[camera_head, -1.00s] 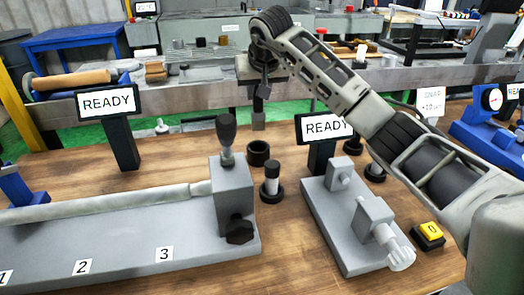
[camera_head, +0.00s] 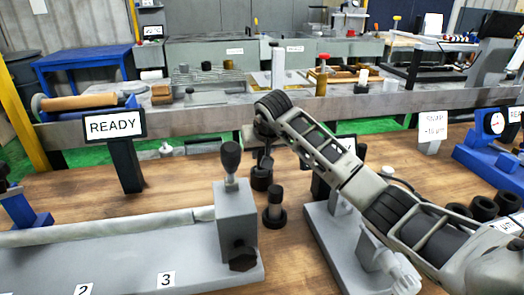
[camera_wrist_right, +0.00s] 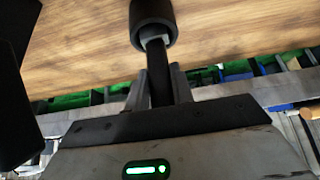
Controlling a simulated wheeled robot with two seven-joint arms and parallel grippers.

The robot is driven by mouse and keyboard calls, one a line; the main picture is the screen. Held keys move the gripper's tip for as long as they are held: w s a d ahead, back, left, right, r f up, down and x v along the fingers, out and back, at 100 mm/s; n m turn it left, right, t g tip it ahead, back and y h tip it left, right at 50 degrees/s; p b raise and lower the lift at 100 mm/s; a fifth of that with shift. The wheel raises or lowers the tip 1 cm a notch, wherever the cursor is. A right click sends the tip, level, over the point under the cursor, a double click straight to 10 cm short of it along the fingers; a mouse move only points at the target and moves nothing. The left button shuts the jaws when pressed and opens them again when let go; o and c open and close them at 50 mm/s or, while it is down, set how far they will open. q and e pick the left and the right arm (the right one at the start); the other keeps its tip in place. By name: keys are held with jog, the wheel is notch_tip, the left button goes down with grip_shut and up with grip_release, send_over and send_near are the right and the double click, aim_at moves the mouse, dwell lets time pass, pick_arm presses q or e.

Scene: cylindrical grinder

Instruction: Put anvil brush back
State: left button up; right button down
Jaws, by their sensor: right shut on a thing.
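My right gripper (camera_head: 264,152) is shut on the anvil brush, directly above a small black cup-shaped holder (camera_head: 261,180) on the wooden bench. In the right wrist view, the brush's dark handle (camera_wrist_right: 159,85) stands between the two fingers (camera_wrist_right: 160,90). Its pale grey end (camera_wrist_right: 155,43) is at the mouth of the black holder (camera_wrist_right: 153,15) and seems to enter it. How deep the brush sits is hidden. My left gripper is not in view.
A black-and-grey cylinder in a dark base (camera_head: 274,210) stands close to the holder. A grey fixture with a black knob (camera_head: 237,215) is at left. A grey anvil fixture (camera_head: 340,245) lies partly behind my right arm. A READY display (camera_head: 115,126) stands at left.

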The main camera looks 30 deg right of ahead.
jog(key=shift+f, duration=0.15)
jog(key=c, duration=1.2)
grip_release()
jog(key=shift+s+r, duration=0.15)
jog(key=shift+r, duration=0.4)
jog(key=v, duration=1.1)
jog(key=shift+s, duration=0.1)
